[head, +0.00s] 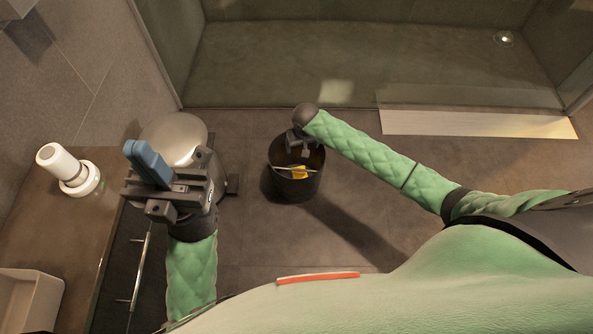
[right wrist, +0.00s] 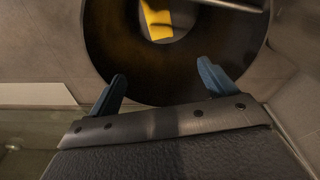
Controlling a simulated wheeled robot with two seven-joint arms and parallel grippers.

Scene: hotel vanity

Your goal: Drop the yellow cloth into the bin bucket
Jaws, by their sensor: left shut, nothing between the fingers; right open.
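The dark bin bucket (head: 297,191) stands on the floor in the middle of the head view. The yellow cloth (head: 299,173) shows within its opening. In the right wrist view the bucket (right wrist: 101,42) is seen from above, with the yellow cloth (right wrist: 156,20) inside its round outline. My right gripper (right wrist: 162,82) is open and empty, its two blue fingers apart over the near side of the bucket. My left gripper (head: 147,162) is shut and empty, above the edge of the vanity at the left.
A thin metal bar, apparently the bucket's handle (right wrist: 236,5), crosses the opening. A round silver-lidded object (head: 174,138) stands beyond my left gripper. The vanity counter (head: 65,215) at left holds a white bottle-like item (head: 68,169). The floor right of the bucket is clear.

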